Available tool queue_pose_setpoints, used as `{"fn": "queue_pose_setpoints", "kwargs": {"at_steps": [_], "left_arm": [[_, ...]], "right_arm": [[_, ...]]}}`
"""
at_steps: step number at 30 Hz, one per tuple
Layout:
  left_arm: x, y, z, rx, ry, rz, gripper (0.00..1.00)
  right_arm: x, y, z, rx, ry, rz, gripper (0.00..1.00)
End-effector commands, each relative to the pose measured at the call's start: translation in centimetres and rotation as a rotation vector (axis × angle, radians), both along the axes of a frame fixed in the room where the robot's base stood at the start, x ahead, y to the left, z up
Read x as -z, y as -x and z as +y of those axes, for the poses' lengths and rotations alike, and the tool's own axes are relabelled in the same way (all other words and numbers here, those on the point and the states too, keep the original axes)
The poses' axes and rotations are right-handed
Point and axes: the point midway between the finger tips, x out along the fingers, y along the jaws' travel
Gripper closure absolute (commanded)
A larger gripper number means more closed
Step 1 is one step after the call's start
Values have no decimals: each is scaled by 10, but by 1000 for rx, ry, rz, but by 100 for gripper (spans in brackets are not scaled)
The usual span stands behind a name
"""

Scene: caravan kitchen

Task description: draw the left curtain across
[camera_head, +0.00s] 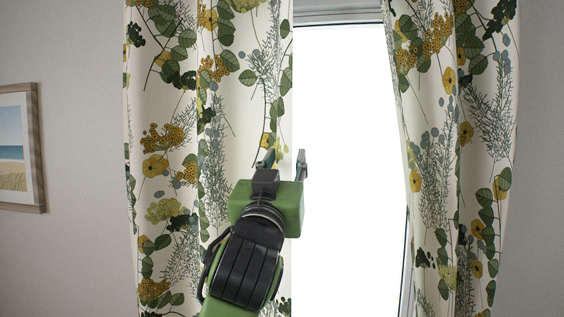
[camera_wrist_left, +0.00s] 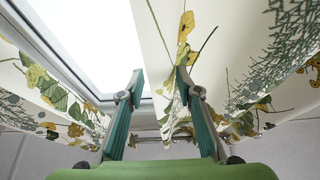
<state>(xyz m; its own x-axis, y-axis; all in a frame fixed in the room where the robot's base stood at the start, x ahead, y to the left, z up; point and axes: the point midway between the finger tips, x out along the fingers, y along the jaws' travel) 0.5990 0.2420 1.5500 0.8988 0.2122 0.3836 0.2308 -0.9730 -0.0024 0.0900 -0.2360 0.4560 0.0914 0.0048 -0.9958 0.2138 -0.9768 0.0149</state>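The left curtain (camera_head: 170,120), cream with green leaves and yellow flowers, hangs at the left side of the bright window. Its inner edge is near the middle of the head view. My left gripper (camera_head: 285,160) is at that edge, one finger in front of the cloth and the other against the bright pane. In the left wrist view the gripper (camera_wrist_left: 159,78) is open, its two green fingers apart. The left curtain (camera_wrist_left: 215,45) shows behind and between the fingertips; I cannot tell whether they touch it. My right gripper is not in view.
The right curtain (camera_head: 460,140) hangs at the right side of the window (camera_head: 345,130), with bare pane between the curtains. A framed beach picture (camera_head: 20,148) hangs on the grey wall at the left.

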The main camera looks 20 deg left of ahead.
Motion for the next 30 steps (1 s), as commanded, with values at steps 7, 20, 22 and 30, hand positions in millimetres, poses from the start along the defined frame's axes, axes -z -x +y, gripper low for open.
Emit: {"fn": "queue_pose_setpoints", "kwargs": {"at_steps": [7, 20, 22, 30], "left_arm": [[2, 4, -1, -1, 1, 1, 68], [26, 60, -17, 3, -1, 0, 68], [28, 64, -18, 1, 0, 0, 68], [29, 67, -18, 1, -1, 1, 68]], "right_arm": [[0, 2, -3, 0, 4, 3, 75], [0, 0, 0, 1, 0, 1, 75], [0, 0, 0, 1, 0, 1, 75], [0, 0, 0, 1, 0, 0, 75]]}}
